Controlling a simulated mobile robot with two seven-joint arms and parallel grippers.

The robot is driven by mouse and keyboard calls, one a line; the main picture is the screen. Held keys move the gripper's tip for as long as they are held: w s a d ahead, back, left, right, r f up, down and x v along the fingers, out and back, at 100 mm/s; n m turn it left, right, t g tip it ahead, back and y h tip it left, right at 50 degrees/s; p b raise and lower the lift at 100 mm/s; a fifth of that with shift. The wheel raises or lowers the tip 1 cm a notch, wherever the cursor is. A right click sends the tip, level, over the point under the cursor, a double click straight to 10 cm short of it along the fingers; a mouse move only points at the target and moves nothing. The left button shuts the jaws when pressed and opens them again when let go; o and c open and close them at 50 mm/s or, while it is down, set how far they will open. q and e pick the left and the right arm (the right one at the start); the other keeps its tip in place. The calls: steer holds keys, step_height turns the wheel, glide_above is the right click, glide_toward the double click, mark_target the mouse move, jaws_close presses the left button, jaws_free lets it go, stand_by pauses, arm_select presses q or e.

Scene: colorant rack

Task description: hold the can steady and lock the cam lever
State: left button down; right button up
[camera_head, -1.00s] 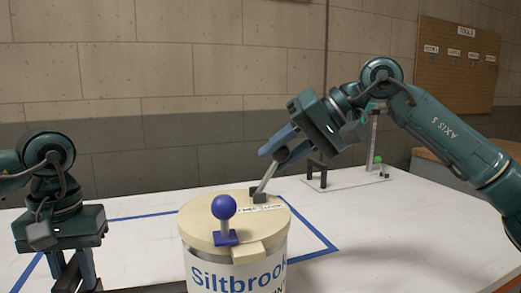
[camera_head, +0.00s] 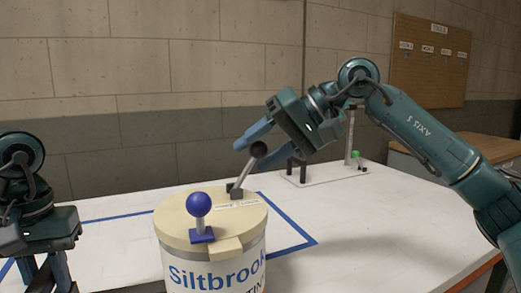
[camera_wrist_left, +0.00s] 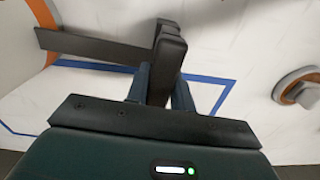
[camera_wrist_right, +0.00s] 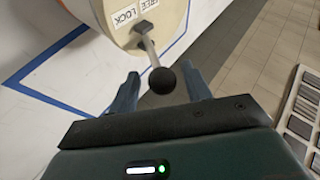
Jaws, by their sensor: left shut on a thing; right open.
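The can (camera_head: 215,262) stands upright with a cream lid (camera_head: 180,215) and a "Siltbrook" label. The cam lever (camera_head: 243,172) rises from a dark pivot on the lid and tilts to the right. Its black ball knob also shows in the right wrist view (camera_wrist_right: 162,81). My right gripper (camera_head: 250,146) is open, its fingers apart on either side of the knob. My left gripper (camera_wrist_left: 160,85) is shut on a dark upright grip (camera_wrist_left: 166,60) at the end of a dark bar. In the head view my left fingertips run out of frame.
A blue ball-topped knob (camera_head: 199,205) stands at the lid's front. FREE and LOCK labels (camera_wrist_right: 125,14) lie beside the lever pivot. Blue tape (camera_head: 290,222) marks the white table. A stand with a green knob (camera_head: 356,155) is behind. Table space right of the can is clear.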

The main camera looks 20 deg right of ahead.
steer(key=v, duration=1.2)
arm_select(q)
steer(key=c, duration=1.1)
jaws_free()
steer(key=shift+r, duration=0.15)
step_height(320, 180, up, 12)
steer(key=shift+f, duration=0.1)
steer(key=shift+s+f, duration=0.1)
